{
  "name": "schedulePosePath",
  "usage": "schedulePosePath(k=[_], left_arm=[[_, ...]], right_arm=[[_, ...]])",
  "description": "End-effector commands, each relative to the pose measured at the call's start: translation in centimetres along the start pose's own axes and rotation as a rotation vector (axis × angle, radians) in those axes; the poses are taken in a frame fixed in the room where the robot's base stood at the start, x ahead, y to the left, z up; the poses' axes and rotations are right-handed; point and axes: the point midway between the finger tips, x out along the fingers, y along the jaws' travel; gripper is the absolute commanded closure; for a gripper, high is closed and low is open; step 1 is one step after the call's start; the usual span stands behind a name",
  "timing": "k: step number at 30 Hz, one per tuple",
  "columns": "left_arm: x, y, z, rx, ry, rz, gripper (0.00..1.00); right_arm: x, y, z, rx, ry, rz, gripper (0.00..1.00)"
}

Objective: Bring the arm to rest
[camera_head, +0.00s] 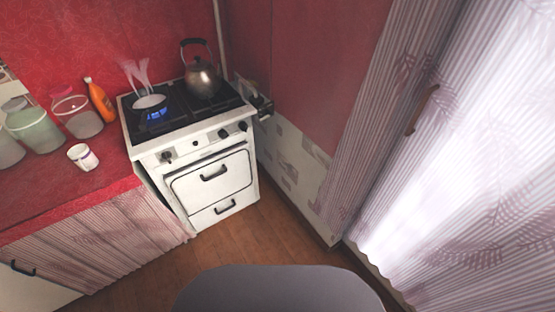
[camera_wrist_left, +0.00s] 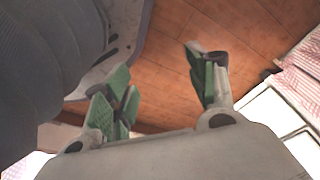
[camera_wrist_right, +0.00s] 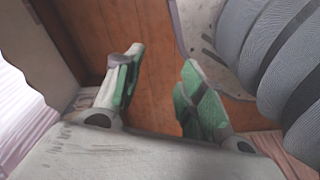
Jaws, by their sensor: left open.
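My left gripper (camera_wrist_left: 160,88) shows in the left wrist view, open and empty above the wooden floor, with its two green-padded fingers spread apart. My right gripper (camera_wrist_right: 160,82) shows in the right wrist view with its green-padded fingers apart and nothing between them, also above the floor. Neither gripper nor arm shows in the head view. A ribbed grey part of my own body is close beside each gripper.
A white stove (camera_head: 212,178) stands ahead with a kettle (camera_head: 203,80) and a steaming pan (camera_head: 150,103) over a blue flame. A red counter (camera_head: 50,190) at left holds a mug (camera_head: 83,157), several jars and an orange bottle (camera_head: 100,100). A bright curtain (camera_head: 460,170) hangs at right. Wooden floor (camera_head: 270,235) is clear.

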Motion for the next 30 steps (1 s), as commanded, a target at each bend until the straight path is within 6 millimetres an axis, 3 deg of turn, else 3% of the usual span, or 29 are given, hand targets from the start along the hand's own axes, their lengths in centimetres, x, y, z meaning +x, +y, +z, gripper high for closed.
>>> schedulePosePath(k=[30], left_arm=[[-3.3, -1.3, 10.7, 0.005, -0.037, -0.021, 0.43]], right_arm=[[-3.3, 1.2, 10.7, -0.006, -0.036, 0.021, 0.60]])
